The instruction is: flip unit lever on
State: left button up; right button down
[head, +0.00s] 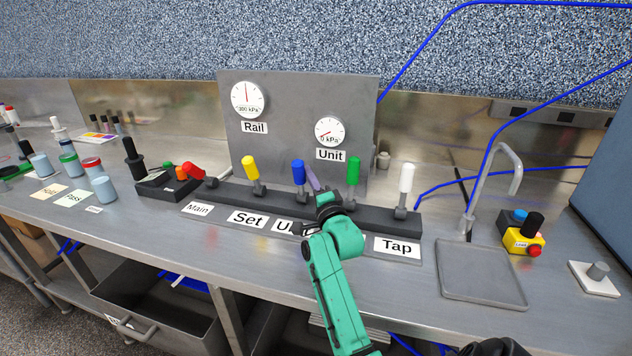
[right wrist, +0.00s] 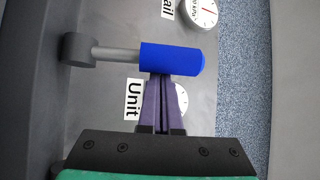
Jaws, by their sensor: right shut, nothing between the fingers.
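The blue-handled lever (head: 299,173) stands roughly upright on the dark lever bar, behind a label starting with "U" (head: 284,226) that my arm partly covers. My right gripper (head: 313,180) is shut and empty just right of the blue handle. In the right wrist view its purple fingertips (right wrist: 161,80) are at the side of the blue handle (right wrist: 172,59), seemingly touching it. The Unit gauge (head: 330,132) on the grey panel has its needle low on the left, marked 0 kPa. My left gripper is not in view.
Yellow (head: 250,168), green (head: 353,171) and white (head: 406,178) levers stand on the same bar; the red lever (head: 194,171) leans left. The Rail gauge (head: 247,98) needle points up. A sink with a tap (head: 487,187) lies right; jars and cards lie left.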

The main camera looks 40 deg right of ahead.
aim_at(302, 180)
jog(key=shift+s+a+f, duration=0.15)
jog(key=shift+a+f, duration=0.15)
jog(key=shift+s+a+f, duration=0.1)
jog(key=shift+s+a, duration=0.2)
jog(key=shift+a, duration=0.15)
jog(key=shift+s+a+f+p, duration=0.15)
jog(key=shift+s+a+p, duration=0.1)
jog(key=shift+a+p, duration=0.1)
jog(key=shift+s+a+f, duration=0.2)
jog(key=shift+a+f, duration=0.1)
jog(key=shift+a, duration=0.05)
